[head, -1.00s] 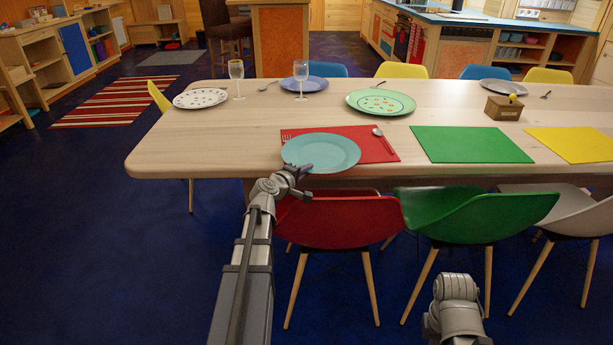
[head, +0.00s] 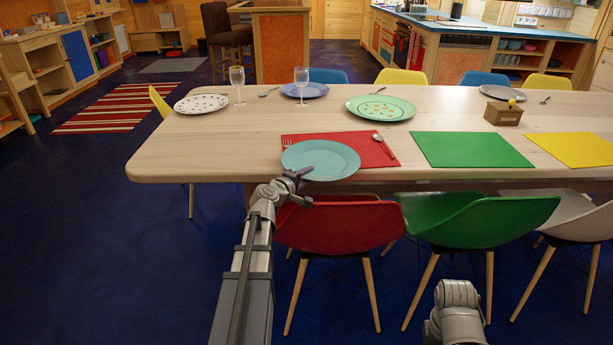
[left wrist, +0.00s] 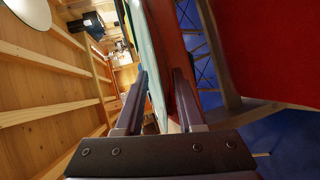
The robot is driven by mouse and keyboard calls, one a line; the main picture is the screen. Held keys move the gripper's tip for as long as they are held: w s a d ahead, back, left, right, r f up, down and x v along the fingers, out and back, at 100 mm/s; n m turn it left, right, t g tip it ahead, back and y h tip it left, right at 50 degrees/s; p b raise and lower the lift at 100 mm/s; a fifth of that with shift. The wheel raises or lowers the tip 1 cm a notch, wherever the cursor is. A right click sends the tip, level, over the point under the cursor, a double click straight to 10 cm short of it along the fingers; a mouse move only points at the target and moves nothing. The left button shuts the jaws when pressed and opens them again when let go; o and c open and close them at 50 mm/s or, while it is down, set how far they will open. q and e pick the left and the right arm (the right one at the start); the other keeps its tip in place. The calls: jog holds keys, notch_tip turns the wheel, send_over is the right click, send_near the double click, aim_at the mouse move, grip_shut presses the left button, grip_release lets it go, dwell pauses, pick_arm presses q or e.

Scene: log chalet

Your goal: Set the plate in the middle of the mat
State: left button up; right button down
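The teal plate (head: 321,160) lies over the near part of the red mat (head: 372,150), off its middle toward the lower left. Its near rim reaches the table's front edge and seems to overhang it slightly. My left gripper (head: 292,178) is at the plate's near-left rim. In the left wrist view its two fingers (left wrist: 158,85) stand apart, one on each side of the plate's rim (left wrist: 146,58), with space visible between them. My right gripper is out of view; only part of that arm shows at the lower right.
A fork (head: 287,143) and a spoon (head: 384,145) lie at the mat's left and right sides. A green plate (head: 381,108), two glasses, a sugar box (head: 503,112) and a green mat (head: 470,150) are on the table. A red chair (head: 340,228) stands close below the plate.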

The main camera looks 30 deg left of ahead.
pick_arm(q)
jog(key=shift+d+f, duration=0.1)
jog(key=shift+f, duration=0.15)
jog(key=shift+r+p, duration=0.25)
jog(key=shift+p, duration=0.05)
jog(key=shift+w+r+p, duration=0.1)
jog(key=shift+r+p, duration=0.2)
jog(key=shift+p, duration=0.15)
jog(key=p+v, duration=0.3)
jog(key=v, duration=0.9)
jog(key=shift+a, duration=0.2)
